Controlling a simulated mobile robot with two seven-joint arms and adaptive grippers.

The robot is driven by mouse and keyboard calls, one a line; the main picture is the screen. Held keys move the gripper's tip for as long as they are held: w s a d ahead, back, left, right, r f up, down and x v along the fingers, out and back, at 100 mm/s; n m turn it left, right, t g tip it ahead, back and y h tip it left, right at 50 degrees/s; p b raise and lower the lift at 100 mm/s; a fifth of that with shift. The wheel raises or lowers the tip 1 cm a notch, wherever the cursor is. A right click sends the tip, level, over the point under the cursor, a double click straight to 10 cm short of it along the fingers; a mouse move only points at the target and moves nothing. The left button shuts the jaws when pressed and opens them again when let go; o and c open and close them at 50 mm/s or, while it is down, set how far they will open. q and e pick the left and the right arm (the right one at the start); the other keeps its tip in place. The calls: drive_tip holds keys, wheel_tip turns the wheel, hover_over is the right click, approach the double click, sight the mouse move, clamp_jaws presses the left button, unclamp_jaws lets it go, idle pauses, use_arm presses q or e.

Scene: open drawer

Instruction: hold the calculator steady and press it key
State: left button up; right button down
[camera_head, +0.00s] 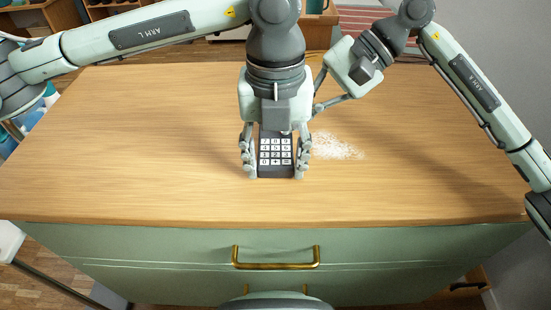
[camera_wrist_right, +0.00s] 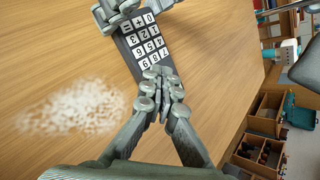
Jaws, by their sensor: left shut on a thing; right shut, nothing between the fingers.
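The calculator (camera_head: 276,170) is dark with light keys and lies on the wooden tabletop near its middle. My left gripper (camera_head: 275,172) comes down over it from behind, one finger on each side, shut on its sides. The calculator's far part is hidden under that gripper in the head view. In the right wrist view the calculator (camera_wrist_right: 147,45) shows its number keys, with left gripper fingers at its top end. My right gripper (camera_wrist_right: 163,75) is shut and empty, its fingertips at the far end of the calculator's face; whether they touch it I cannot tell.
A patch of white grains (camera_head: 337,147) lies on the tabletop (camera_head: 130,150) just right of the calculator. A green drawer front with a brass handle (camera_head: 276,265) is below the table's front edge. The tabletop's left and right sides are clear.

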drive_tip(key=shift+r, duration=0.1)
idle(0.3)
drive_tip(key=shift+r, duration=0.35)
drive_tip(key=shift+r, duration=3)
use_arm(q)
drive_tip(key=o, duration=1.3)
drive_tip(key=shift+r, duration=0.1)
